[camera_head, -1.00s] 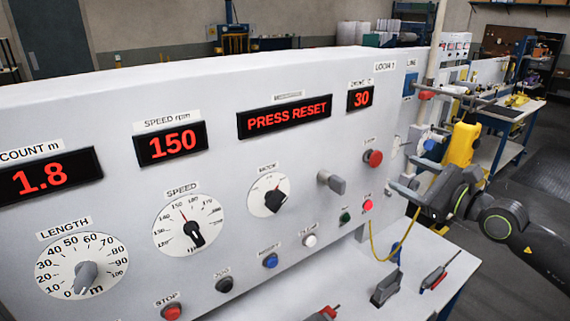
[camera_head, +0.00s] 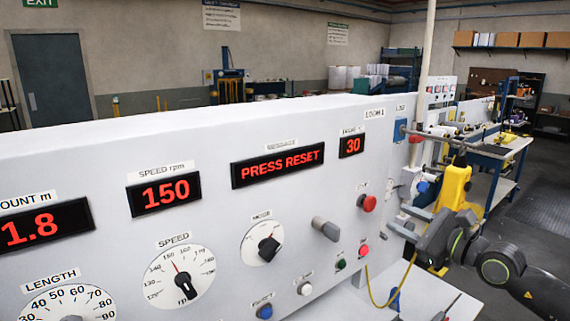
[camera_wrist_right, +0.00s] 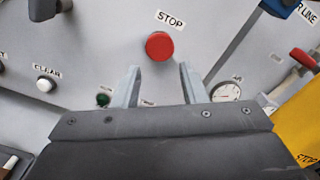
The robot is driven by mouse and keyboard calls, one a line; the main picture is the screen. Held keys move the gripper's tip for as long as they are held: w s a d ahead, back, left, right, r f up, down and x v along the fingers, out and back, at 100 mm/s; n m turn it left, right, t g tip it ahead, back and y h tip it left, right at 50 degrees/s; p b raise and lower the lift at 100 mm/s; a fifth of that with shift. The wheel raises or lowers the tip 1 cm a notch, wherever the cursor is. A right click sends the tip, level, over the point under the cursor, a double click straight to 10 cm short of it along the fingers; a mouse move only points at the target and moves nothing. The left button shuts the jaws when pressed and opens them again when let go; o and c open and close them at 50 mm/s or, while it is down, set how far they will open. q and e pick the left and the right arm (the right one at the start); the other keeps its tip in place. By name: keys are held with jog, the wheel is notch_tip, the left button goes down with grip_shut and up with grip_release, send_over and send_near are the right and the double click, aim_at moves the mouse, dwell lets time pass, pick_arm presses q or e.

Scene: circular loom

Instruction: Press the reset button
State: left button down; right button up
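The control panel (camera_head: 120,130) carries a display (camera_head: 278,165) reading PRESS RESET. No button label reads clearly as reset in the head view. A blue button (camera_head: 264,311) sits low on the panel, its label too small to read. Right of it are a white button (camera_head: 305,288), marked CLEAR in the wrist view (camera_wrist_right: 46,85), a green button (camera_head: 340,264) and a small red button (camera_head: 363,250). My right gripper (camera_head: 406,222) is open and empty, right of the red STOP mushroom button (camera_head: 368,203). In the wrist view its fingers (camera_wrist_right: 160,84) stand apart below STOP (camera_wrist_right: 160,46). My left gripper is out of view.
A grey lever (camera_head: 326,229) and several knobs project from the panel. A pale pole (camera_head: 422,70) and yellow machinery (camera_head: 453,187) stand near my right arm. A yellow cable (camera_head: 390,298) hangs below the gripper. A shelf below the panel holds tools, partly cut off.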

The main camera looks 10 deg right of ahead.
grip_shut()
dwell(1.4)
